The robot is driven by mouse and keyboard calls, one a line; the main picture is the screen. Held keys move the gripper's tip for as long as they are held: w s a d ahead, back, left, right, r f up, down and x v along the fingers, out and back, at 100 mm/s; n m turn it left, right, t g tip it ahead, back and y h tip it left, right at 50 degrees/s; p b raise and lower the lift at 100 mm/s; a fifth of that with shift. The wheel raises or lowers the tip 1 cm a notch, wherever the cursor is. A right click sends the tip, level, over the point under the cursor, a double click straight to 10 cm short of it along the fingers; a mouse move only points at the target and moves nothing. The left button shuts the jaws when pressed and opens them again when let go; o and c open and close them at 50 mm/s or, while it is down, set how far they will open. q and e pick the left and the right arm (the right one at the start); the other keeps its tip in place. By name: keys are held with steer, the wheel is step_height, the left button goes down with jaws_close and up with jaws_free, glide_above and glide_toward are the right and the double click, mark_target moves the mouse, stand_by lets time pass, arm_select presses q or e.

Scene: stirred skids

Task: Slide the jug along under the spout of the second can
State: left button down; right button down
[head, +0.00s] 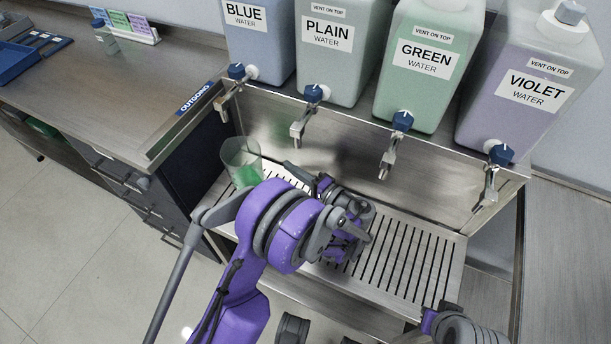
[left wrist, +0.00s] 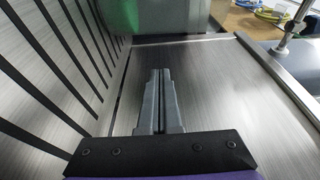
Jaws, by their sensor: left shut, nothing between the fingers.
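The jug (head: 241,163) is clear with green liquid low inside. It stands upright at the left end of the slotted drip tray (head: 420,262), below the blue can's spout (head: 229,99). The second can (head: 335,62) is labelled plain water; its spout (head: 300,127) hangs to the right of the jug. My left gripper (head: 289,168) is over the tray, just right of the jug, shut and empty. Its closed fingers show in the left wrist view (left wrist: 159,78), with a blurred green patch of the jug (left wrist: 118,14) at the top.
The green can (head: 425,90) and violet can (head: 510,110) stand further right, with spouts over the tray. A steel splashback (head: 345,160) runs behind. The tray's right part is clear. A counter (head: 100,75) with a blue tray (head: 15,62) lies left.

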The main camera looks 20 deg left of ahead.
mark_target(251, 174)
arm_select(q)
steer(key=x, duration=0.3)
steer(key=shift+s+a, duration=0.15)
steer(key=shift+s, duration=0.2)
steer(key=shift+s+a, duration=0.25)
steer(key=shift+s, duration=0.2)
steer(key=shift+s+a, duration=0.3)
steer(key=shift+s, duration=0.2)
arm_select(e)
steer(key=shift+f, duration=0.1)
arm_select(q)
steer(key=shift+s+a, duration=0.25)
steer(key=shift+s, duration=0.15)
steer(key=shift+s+a+b, duration=0.45)
steer(key=shift+s, duration=0.2)
arm_select(e)
steer(key=shift+f, duration=0.45)
arm_select(q)
steer(key=shift+s+a, duration=0.2)
steer(key=shift+s, duration=0.15)
steer(key=shift+w, duration=0.15)
